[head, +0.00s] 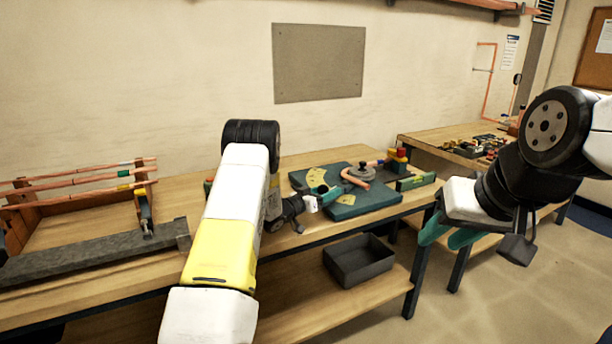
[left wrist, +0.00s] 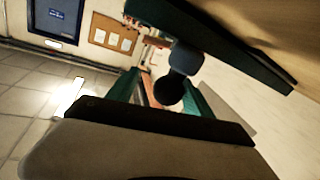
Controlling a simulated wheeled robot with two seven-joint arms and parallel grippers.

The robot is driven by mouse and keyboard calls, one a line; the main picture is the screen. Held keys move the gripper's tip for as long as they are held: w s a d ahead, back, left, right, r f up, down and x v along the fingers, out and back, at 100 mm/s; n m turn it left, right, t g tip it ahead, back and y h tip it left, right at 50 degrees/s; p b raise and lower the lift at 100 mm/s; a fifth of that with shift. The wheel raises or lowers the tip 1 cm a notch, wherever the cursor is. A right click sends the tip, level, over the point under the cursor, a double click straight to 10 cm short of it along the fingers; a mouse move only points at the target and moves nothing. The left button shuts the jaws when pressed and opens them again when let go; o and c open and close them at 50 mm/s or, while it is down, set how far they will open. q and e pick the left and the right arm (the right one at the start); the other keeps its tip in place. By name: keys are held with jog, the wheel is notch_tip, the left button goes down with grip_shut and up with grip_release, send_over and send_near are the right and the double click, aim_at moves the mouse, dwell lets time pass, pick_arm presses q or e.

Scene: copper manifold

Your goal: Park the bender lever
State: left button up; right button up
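The bender (head: 358,171) has a grey round head on a dark green base plate (head: 376,200) with yellow markings, on the wooden bench. A copper tube lies by its head. My left gripper (head: 325,194) is low at the plate's near left part, its teal fingers apart. In the left wrist view, a dark handle with a rounded black end (left wrist: 170,92), seemingly the bender lever's, shows in the gap between the teal fingers (left wrist: 168,98), without filling it. The rest of the lever is hard to make out. My right gripper (head: 449,236) is open and empty, away from the bench.
A rack with copper tubes (head: 80,180) stands on the bench at the left, behind a grey bar (head: 90,254). A dark bin (head: 358,260) is on the lower shelf. Coloured blocks (head: 398,160) stand behind the plate. A second bench (head: 430,142) is at the back right.

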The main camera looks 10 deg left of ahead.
pick_arm(q)
jog(key=s+d+n+t+y, duration=0.1)
jog(key=d, duration=0.2)
jog(key=s+d+n+y, duration=0.1)
jog(key=d+y, duration=0.1)
jog(key=d+n+t+y, duration=0.1)
jog(key=d, duration=0.2)
jog(key=shift+s+d+t+y, duration=0.3)
jog(key=shift+s, duration=0.1)
jog(key=v, duration=0.8)
jog(key=s+a+r+n+g+y, duration=0.1)
jog(key=a+r+n+g+y, duration=0.3)
jog(key=r, duration=0.6)
jog(key=s+a+r, duration=0.2)
jog(key=s+r, duration=0.1)
jog(key=s, duration=0.2)
jog(key=s+a+r+m+g, duration=0.1)
jog(key=s+a+r, duration=0.2)
jog(key=s, duration=0.3)
jog(key=shift+s+a+r+g, duration=0.25)
jog(key=shift+a+r+g, duration=0.05)
jog(key=shift+r, duration=0.1)
